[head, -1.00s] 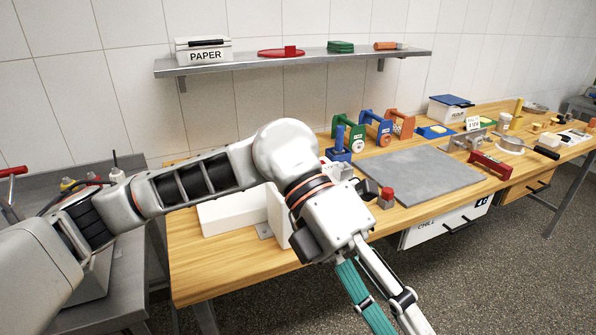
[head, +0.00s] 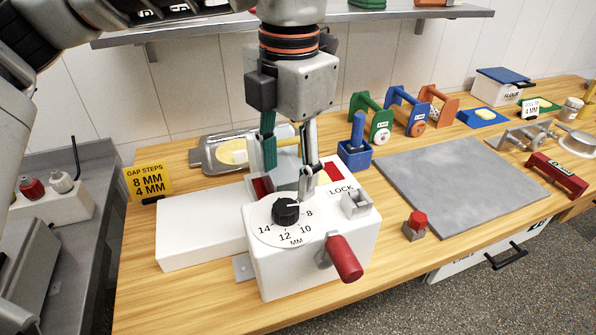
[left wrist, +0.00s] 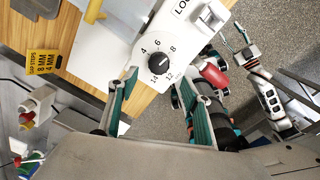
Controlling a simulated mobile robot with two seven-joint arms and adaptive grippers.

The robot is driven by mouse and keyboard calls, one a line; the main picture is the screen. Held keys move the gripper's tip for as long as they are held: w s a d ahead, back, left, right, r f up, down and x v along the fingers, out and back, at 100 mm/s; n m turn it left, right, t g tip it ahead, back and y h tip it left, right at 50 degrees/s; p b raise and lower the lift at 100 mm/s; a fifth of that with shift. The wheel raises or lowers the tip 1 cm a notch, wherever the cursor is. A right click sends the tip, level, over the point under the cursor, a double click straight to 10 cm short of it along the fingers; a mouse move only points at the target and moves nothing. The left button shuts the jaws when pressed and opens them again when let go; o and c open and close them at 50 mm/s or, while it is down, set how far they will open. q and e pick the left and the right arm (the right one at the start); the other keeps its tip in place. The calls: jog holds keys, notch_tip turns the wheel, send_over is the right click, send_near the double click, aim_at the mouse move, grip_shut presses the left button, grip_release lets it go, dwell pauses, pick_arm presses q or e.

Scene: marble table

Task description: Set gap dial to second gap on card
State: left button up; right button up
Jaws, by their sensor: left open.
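The white machine (head: 320,255) stands at the table's front left. Its black gap dial (head: 286,211) sits on a round scale; 8, 10, 12 and 14 are readable. The dial also shows in the left wrist view (left wrist: 159,63), with 4 and 6 readable too. I cannot tell its exact setting. The yellow card (head: 149,181) reads "GAP STEPS 8 MM 4 MM"; its second line is 4 MM. My left gripper (head: 288,182) is open and empty, pointing down above the dial, its fingers apart. My right gripper (left wrist: 236,40) is small over the floor; its jaws are unclear.
A red-handled crank (head: 343,259) and a LOCK part (head: 356,203) are on the machine. A blue holder (head: 355,153), a grey slab (head: 455,183) and a red-topped block (head: 416,224) lie to the right. A metal tray (head: 212,155) is behind.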

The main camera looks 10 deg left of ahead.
aim_at(286, 207)
pick_arm(q)
jog(key=shift+w+a, duration=0.1)
jog(key=shift+w, duration=0.1)
jog(key=shift+s+a+f, duration=0.1)
jog(key=shift+a+f, duration=0.05)
jog(key=shift+f, duration=3.6)
jog(key=c, duration=1.1)
